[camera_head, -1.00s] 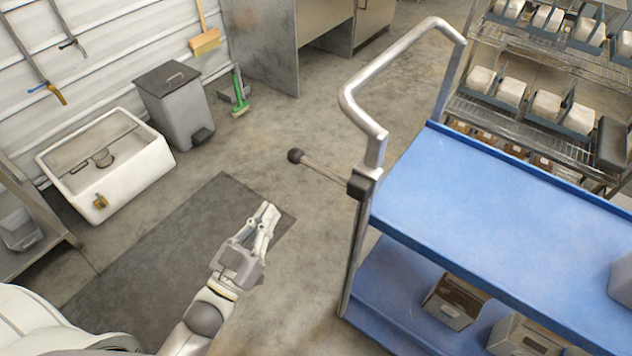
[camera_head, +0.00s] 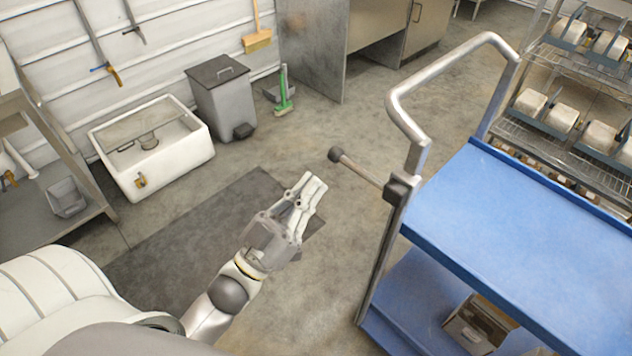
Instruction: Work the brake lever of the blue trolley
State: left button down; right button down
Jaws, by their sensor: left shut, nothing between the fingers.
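The blue trolley (camera_head: 520,215) stands at the right, with a grey metal push handle (camera_head: 440,70) rising at its near-left end. The brake lever (camera_head: 358,170) is a thin rod that sticks out left from a dark clamp (camera_head: 402,188) on the handle post and ends in a dark round knob (camera_head: 335,155). My left gripper (camera_head: 314,188) is shut and empty. It shows below and to the left of the knob, with a gap between them in the picture. My right gripper is not in view.
A white sink (camera_head: 185,160) and a grey pedal bin (camera_head: 222,100) stand by the wall at the left. A dark mat (camera_head: 170,235) lies on the floor beneath my left arm. A wire rack (camera_head: 540,125) with several white blocks stands behind the trolley.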

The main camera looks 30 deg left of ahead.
aim_at(341, 159)
pick_arm(q)
jog(key=w+d, duration=0.1)
jog(key=w, duration=0.1)
jog(key=w+r+p, duration=0.1)
jog(key=w, duration=0.1)
jog(key=w+d+r+p, duration=0.1)
jog(key=w, duration=0.2)
jog(key=shift+w+d, duration=0.1)
jog(key=shift+d, duration=0.2)
jog(key=shift+w+d+f+p, duration=0.1)
jog(key=shift+f+p, duration=0.2)
jog(key=shift+f, duration=0.6)
